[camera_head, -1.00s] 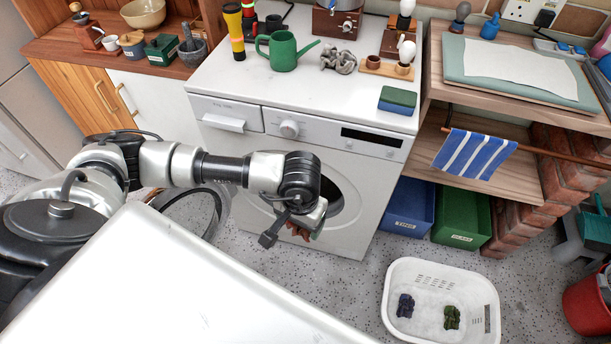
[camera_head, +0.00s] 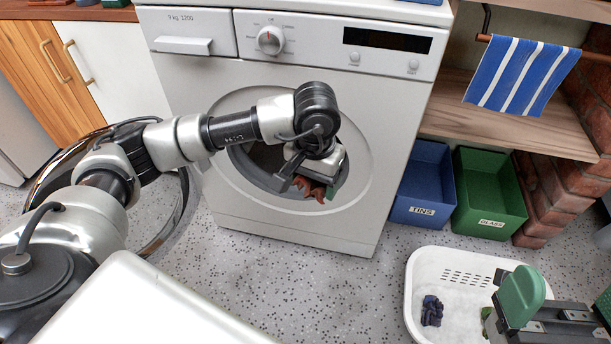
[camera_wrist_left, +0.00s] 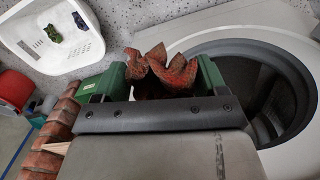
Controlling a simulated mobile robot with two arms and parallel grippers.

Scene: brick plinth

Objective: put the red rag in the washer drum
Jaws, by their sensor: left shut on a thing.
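The red rag (camera_head: 318,191) is crumpled and hangs from my left gripper (camera_head: 322,182), which is shut on it. In the head view they overlap the lower right of the washer's round opening, the drum (camera_head: 262,165). In the left wrist view the rag (camera_wrist_left: 165,76) bulges up between the green fingers, and the dark drum (camera_wrist_left: 250,85) lies to its right. The rag looks to be at the mouth, not deep inside; the exact depth is unclear. The washer (camera_head: 300,232) has its round door (camera_head: 186,200) swung open to the left. My right gripper (camera_head: 562,305) is empty, green fingers apart.
A white basket (camera_head: 420,262) on the floor holds dark crumpled cloths, partly behind my right gripper. Blue (camera_head: 418,205) and green (camera_head: 490,210) bins stand right of the washer. A striped towel (camera_head: 520,75) hangs above them. Speckled floor is clear before the washer.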

